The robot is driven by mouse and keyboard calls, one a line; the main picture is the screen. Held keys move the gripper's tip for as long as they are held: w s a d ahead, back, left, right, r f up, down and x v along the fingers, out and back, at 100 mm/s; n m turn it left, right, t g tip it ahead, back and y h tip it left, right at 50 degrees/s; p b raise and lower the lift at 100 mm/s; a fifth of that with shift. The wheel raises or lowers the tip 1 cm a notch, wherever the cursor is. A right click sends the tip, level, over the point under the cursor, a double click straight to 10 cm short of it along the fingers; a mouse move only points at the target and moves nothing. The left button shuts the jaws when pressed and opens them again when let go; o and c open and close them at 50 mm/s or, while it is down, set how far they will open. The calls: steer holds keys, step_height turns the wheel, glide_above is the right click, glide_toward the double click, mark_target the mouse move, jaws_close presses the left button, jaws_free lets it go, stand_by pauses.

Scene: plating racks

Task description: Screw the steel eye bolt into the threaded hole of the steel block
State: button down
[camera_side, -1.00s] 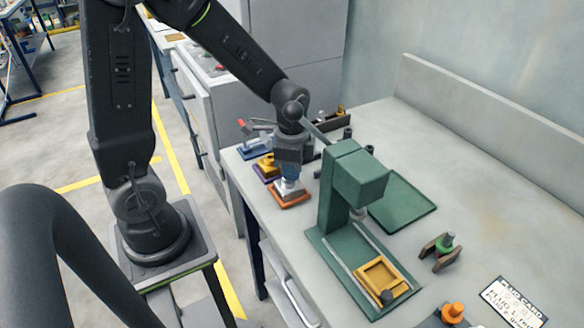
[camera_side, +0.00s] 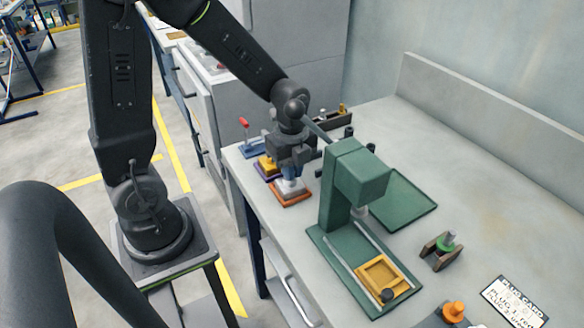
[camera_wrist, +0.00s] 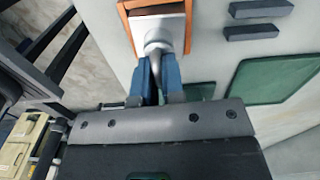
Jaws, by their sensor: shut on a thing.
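The steel block (camera_side: 290,188) sits in an orange-brown tray (camera_side: 293,199) near the left edge of the bench. In the wrist view the block (camera_wrist: 170,27) is pale, with the orange tray (camera_wrist: 125,22) around it. My gripper (camera_side: 291,166) is right above the block, pointing down. In the wrist view its blue fingers (camera_wrist: 157,75) are shut on the grey steel eye bolt (camera_wrist: 157,45), which stands at the block's top face. The threaded hole is hidden by the bolt, so I cannot tell how deep the thread sits.
A green press (camera_side: 350,190) with a yellow fixture (camera_side: 381,276) stands right of my gripper. A flat green tray (camera_side: 402,205) lies beyond the press.

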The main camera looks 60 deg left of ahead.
steer(key=m, duration=0.2)
steer(key=shift+m, duration=0.4)
steer(key=c, duration=1.6)
jaws_free()
steer(key=shift+m, duration=0.3)
steer(key=o, duration=0.5)
steer(key=shift+s, duration=0.1)
steer(key=shift+c, duration=0.2)
step_height(320, 180, up, 14)
steer(key=s+d+r+n+t, duration=0.1)
steer(key=s+n, duration=0.3)
steer(key=n, duration=0.6)
steer(key=s+d+r+n+t, duration=0.1)
steer(key=s+d+n+t, duration=0.2)
steer(key=n, duration=0.8)
steer(key=shift+s+d+r+t, duration=0.15)
steer(key=shift+s+d+t, duration=0.2)
steer(key=shift+s+t, duration=0.7)
